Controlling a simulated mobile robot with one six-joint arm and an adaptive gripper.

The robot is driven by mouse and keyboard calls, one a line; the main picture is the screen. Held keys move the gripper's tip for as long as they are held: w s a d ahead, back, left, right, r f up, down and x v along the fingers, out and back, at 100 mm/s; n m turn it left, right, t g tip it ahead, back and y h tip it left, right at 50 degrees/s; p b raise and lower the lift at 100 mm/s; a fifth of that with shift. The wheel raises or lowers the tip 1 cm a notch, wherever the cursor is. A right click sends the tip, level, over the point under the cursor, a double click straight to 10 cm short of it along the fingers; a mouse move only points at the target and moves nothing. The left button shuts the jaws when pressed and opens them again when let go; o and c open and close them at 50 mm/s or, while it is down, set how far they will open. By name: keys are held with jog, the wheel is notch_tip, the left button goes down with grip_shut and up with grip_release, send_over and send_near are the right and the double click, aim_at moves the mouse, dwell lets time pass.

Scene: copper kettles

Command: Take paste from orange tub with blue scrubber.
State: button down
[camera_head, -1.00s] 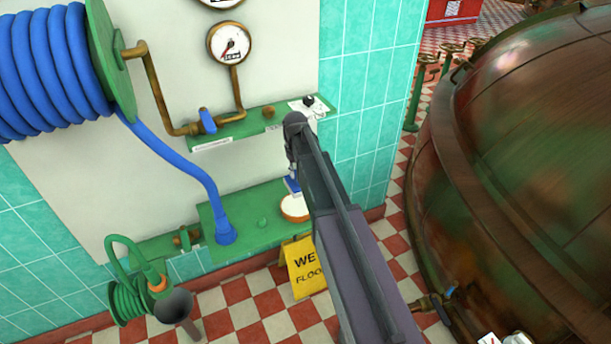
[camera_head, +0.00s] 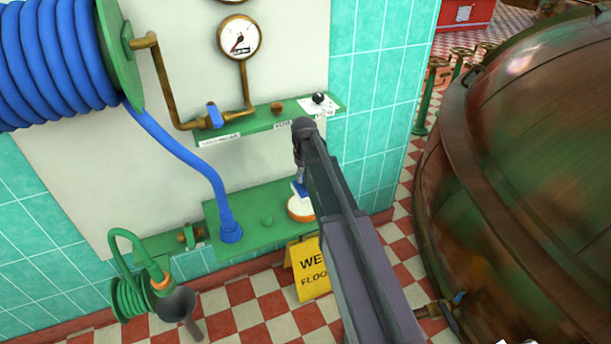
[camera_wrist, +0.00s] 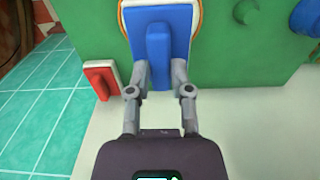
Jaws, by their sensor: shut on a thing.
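The blue scrubber (camera_wrist: 158,38) is upright between the fingers of my gripper (camera_wrist: 160,75), which is shut on its handle. A bit of its blue also shows beside my arm in the head view (camera_head: 299,188). The orange tub (camera_head: 299,210) stands on the green lower shelf, a pale round top over an orange side, partly hidden by my arm. In the wrist view its orange rim (camera_wrist: 122,14) curves behind the scrubber. The scrubber is over or against the tub; contact with the paste is hidden.
A red block with a white backing (camera_wrist: 100,80) lies at the shelf edge, left of my gripper. A blue hose (camera_head: 229,232) meets the green shelf (camera_head: 262,236) left of the tub. A yellow floor sign (camera_head: 309,270) stands below. A big copper kettle (camera_head: 520,180) is at right.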

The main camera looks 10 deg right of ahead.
aim_at(304, 189)
jog(key=shift+f+b, duration=1.2)
jog(key=shift+f, duration=0.35)
jog(key=shift+f+b, duration=1.35)
dwell(5.1)
